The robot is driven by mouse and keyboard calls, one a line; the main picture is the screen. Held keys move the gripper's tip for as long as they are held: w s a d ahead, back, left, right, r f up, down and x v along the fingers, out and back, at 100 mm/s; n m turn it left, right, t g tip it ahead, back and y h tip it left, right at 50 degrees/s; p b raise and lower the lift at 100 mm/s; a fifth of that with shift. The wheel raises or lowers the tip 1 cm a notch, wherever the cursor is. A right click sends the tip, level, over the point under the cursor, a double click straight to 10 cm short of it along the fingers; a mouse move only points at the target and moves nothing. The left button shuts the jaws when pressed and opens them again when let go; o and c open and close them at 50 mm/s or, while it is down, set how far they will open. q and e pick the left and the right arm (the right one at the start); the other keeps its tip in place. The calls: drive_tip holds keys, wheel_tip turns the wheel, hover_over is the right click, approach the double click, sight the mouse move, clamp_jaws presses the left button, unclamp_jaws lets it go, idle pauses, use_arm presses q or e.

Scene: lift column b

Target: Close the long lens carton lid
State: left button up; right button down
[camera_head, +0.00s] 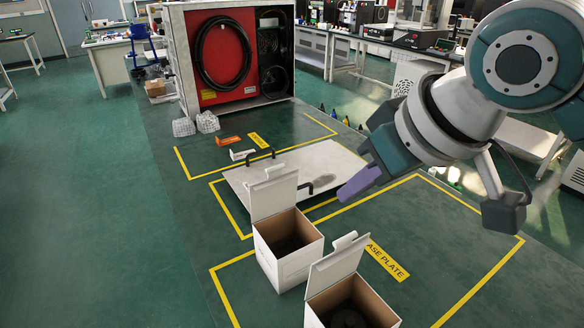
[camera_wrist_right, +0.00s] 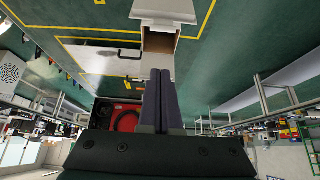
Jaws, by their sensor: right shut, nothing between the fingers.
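Two white cartons stand with their lids up in the head view. One carton (camera_head: 283,262) is at the centre, its raised lid (camera_head: 273,196) on the far side. The other carton (camera_head: 318,308) is nearer, cut by the bottom edge, its lid (camera_head: 337,264) also up. A dark round thing shows inside the nearer one. I cannot tell which is the long lens carton. My right gripper (camera_head: 360,184) is shut and empty, above and right of the cartons, touching neither. In the wrist view its closed fingers (camera_wrist_right: 161,98) point toward a white open carton (camera_wrist_right: 159,41). My left gripper is out of view.
A pale plate (camera_head: 318,163) with black handles lies behind the cartons. Orange (camera_head: 229,140) and white brackets lie farther back. A large open cabinet (camera_head: 228,55) with a coiled black hose stands at the back. Green floor right of the cartons is clear.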

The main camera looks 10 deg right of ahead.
sight(341, 254)
drive_tip(key=f, duration=0.5)
drive_tip(key=w+f, duration=0.1)
drive_tip(key=f, duration=0.1)
drive_tip(key=shift+a+f, duration=0.15)
drive_tip(key=shift+s, duration=0.1)
idle(0.3)
drive_tip(key=shift+f+p, duration=0.1)
drive_tip(key=shift+p, duration=0.2)
